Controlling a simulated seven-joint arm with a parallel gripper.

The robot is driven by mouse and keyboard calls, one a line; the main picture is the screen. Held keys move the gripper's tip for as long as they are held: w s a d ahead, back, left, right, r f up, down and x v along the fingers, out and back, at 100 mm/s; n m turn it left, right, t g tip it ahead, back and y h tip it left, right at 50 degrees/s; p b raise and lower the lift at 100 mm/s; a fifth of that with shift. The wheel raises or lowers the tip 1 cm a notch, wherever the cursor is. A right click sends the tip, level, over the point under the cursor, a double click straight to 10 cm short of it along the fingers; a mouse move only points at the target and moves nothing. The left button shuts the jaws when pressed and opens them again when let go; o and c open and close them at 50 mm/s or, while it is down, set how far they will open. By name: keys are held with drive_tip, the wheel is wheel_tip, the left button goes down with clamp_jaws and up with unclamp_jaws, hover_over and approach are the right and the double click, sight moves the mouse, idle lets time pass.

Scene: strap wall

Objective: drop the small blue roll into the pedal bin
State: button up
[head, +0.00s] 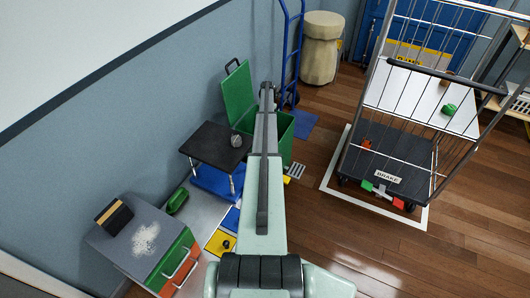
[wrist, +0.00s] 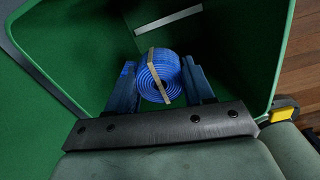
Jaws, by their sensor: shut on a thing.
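The small blue roll (wrist: 152,80) is strapped with a pale band and sits between the two fingers of my gripper (wrist: 160,72) in the wrist view. My gripper is shut on it. Around and below the roll are the green walls of the pedal bin (wrist: 240,45). The roll is over or within the bin's open mouth; its exact height cannot be told. In the head view the pedal bin (head: 285,132) stands with its lid (head: 238,93) raised. My arm hides the roll and part of the bin there.
A black-topped stand (head: 208,146) is close left of the bin. A grey-topped drawer unit (head: 120,245) is at the lower left. A blue hand truck (head: 290,50) and a beige sack-like drum (head: 320,48) are behind. A wire cage trolley (head: 400,120) stands right; wooden floor lies between.

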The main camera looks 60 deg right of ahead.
drive_tip(key=o, duration=1.1)
drive_tip(key=shift+r, duration=0.15)
wheel_tip(320, 180, up, 14)
drive_tip(key=shift+f, duration=0.2)
